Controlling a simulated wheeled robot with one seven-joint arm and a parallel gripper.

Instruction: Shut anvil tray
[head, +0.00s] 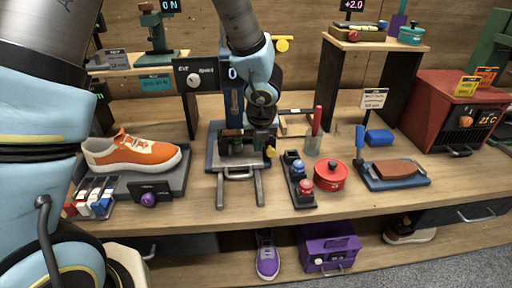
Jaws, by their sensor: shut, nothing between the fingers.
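The eyelet press (232,92) stands at the middle back of the bench, with a blue column on a blue-grey base. The anvil tray (238,166) is a grey metal plate at the front of this base. It sticks out towards me, with a U-shaped bar handle (238,177) at its front. My gripper (249,143) is shut and empty, low over the back part of the tray. My wrist and the gripper's dark body hide part of the press and tray. I cannot tell whether the fingers touch the tray.
An orange sneaker (130,152) lies on a grey stand at left. A rack with blue and red knobs (299,180) and a red pot (331,175) stand close right of the tray. The bench front edge (240,224) is clear before the handle.

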